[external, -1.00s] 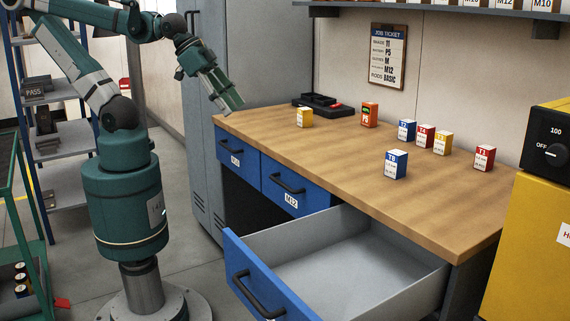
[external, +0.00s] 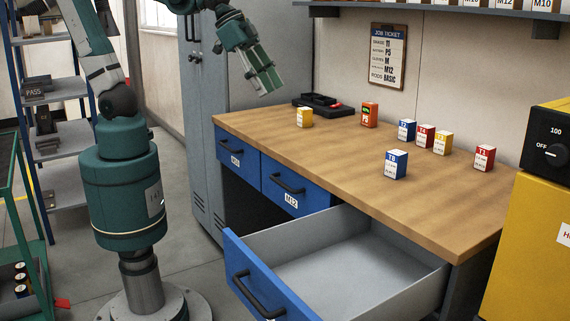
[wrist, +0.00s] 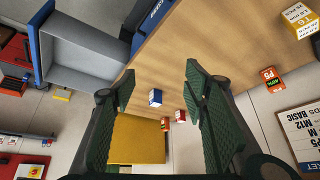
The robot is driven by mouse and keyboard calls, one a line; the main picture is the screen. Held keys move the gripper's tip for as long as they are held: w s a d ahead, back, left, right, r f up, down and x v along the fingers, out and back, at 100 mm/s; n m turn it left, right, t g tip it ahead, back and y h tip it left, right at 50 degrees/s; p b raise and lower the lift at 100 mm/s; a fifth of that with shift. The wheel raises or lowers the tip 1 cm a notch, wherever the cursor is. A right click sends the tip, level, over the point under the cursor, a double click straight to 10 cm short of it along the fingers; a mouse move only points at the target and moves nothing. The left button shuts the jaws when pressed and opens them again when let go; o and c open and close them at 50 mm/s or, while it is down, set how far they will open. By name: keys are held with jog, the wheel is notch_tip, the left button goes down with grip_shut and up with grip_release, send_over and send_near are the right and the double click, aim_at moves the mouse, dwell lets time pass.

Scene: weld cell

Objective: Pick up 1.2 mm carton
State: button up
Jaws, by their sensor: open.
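Several small cartons stand upright on the wooden bench (external: 300,145). A red T1 carton (external: 484,157) is at the far right; its small print looks like 1.2 but is hard to read. A blue carton (external: 396,164) stands nearer the front. Blue (external: 407,130), red (external: 425,136) and yellow (external: 443,143) cartons stand in a row behind it. My gripper (external: 268,84) is open and empty, above the bench's left back end, well away from these cartons. In the wrist view, a blue carton (wrist: 155,97) and red cartons (wrist: 180,116) show between the fingers, farther off.
A yellow-white carton (external: 305,117), an orange P5 box (external: 370,114) and a black tray (external: 322,104) are at the bench's back left. A front drawer (external: 350,255) is pulled open and empty. A yellow machine (external: 525,220) stands at right; a grey shelf (external: 420,8) hangs above.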

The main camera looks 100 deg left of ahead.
jog(key=w+d+r+m+p, duration=0.1)
jog(key=w+r+m+p, duration=0.15)
jog(key=w, duration=0.75)
jog(key=m+g+h+p, duration=0.2)
jog(key=m+g+p, duration=0.1)
jog(key=p, duration=0.6)
send_over(394, 151)
jog(key=s+a, duration=0.1)
jog(key=s, duration=0.1)
notch_tip(394, 151, down, 12)
jog(key=shift+w+a+f+m+p, duration=0.1)
jog(key=shift+w+f+m+p, duration=0.3)
jog(key=shift+f, duration=0.15)
jog(key=shift+f, duration=0.1)
jog(key=shift+x, duration=1.2)
jog(key=shift+x, duration=2.6)
